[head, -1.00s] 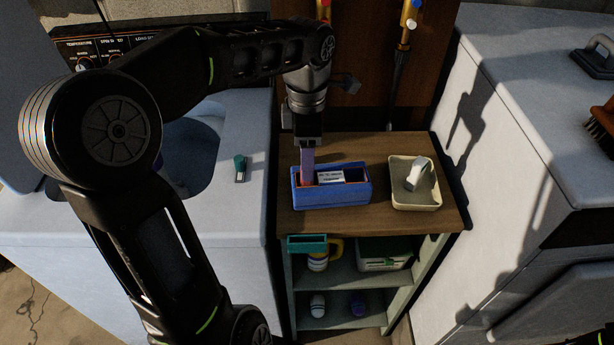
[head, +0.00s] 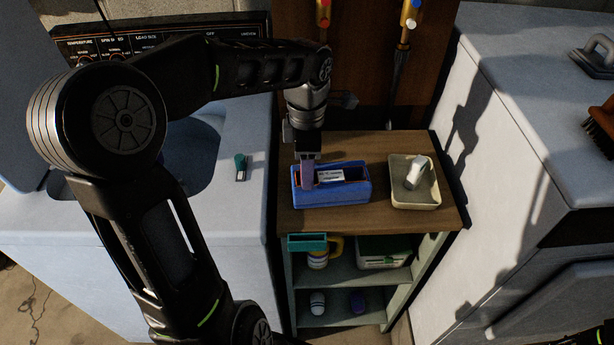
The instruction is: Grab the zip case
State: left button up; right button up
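A blue open-topped container (head: 335,197) sits on the wooden top of a small shelf unit. A slim mauve piece (head: 307,175) stands upright in its left end, and a white-labelled item (head: 331,175) lies in it to the right. I cannot tell for sure which of these is the zip case. My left gripper (head: 307,158) points down directly above the container's left end, at the top of the mauve piece. Its fingers are too small and dark to show whether they are closed on it.
A cream tray (head: 414,203) with a white item stands right of the container on the shelf top (head: 375,217). A teal-topped object (head: 240,167) lies on the washer at left. The lower shelves hold a mug (head: 318,260), a box (head: 383,258) and small items.

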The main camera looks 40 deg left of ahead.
pick_arm(q)
grip_shut()
dwell(0.3)
dwell(0.3)
jog(key=shift+r, duration=0.8)
notch_tip(320, 180, up, 8)
notch_tip(320, 180, up, 8)
jog(key=p, duration=0.8)
jog(key=shift+r+p, duration=0.2)
jog(key=shift+p, duration=0.15)
